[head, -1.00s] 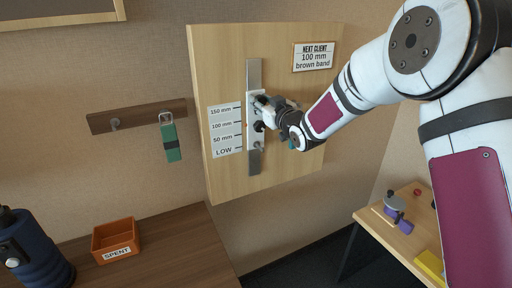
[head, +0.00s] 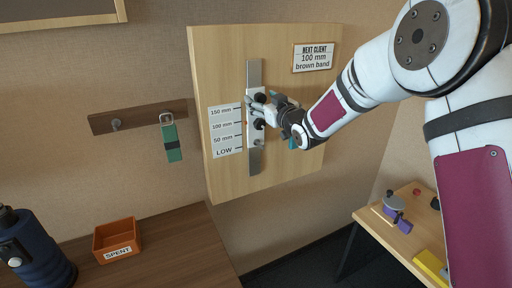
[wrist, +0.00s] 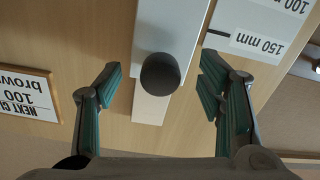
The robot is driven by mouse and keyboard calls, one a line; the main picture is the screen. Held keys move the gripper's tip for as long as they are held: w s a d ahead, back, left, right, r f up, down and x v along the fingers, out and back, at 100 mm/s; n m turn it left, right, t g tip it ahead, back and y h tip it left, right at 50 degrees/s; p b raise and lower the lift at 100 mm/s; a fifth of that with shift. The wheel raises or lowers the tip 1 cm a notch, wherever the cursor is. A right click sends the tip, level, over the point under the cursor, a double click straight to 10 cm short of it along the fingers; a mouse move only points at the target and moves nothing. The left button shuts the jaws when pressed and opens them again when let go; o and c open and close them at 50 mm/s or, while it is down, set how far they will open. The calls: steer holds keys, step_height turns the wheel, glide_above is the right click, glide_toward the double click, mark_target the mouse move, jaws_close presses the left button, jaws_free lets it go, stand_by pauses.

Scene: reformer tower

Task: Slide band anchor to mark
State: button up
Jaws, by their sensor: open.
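The band anchor is a white plate (head: 250,113) on a vertical metal rail (head: 254,73) on the wooden panel. It has a dark upper knob (head: 260,98) and a dark lower knob (head: 259,124). The scale card (head: 226,131) beside it reads 150 mm, 100 mm, 50 mm and LOW; a small orange mark shows near the 100 mm line. My gripper (head: 271,107) is in front of the plate. In the wrist view its teal fingers are spread on both sides of a dark knob (wrist: 160,73), apart from it.
A sign (head: 313,57) reads "NEXT CLIENT 100 mm brown band". A green band (head: 172,142) hangs from a wooden peg rail (head: 140,115) at left. An orange SPENT box (head: 116,239) and a blue bottle (head: 35,250) stand on the left counter. A small table (head: 405,240) stands at right.

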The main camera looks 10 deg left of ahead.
steer(key=shift+p+v, duration=1.1)
steer(key=shift+v, duration=1.55)
steer(key=shift+d+r, duration=0.25)
steer(key=shift+d, duration=0.05)
steer(key=s+d+r+m+g+h, duration=0.2)
steer(key=s+d+r+m+h, duration=0.15)
steer(key=s+d, duration=0.55)
steer(key=s+d+r+m+g+h, duration=0.25)
steer(key=s+d+h, duration=0.25)
steer(key=s+d, duration=0.35)
steer(key=s+d+f+m+g, duration=0.1)
steer(key=s+d+f+g, duration=0.1)
steer(key=s, duration=1.2)
steer(key=s+d+f+m+g+h, duration=0.1)
steer(key=s+d, duration=0.4)
steer(key=s, duration=0.9)
steer(key=shift+s+f+m+g, duration=0.35)
steer(key=shift+f+m+g, duration=0.2)
steer(key=shift+g, duration=0.7)
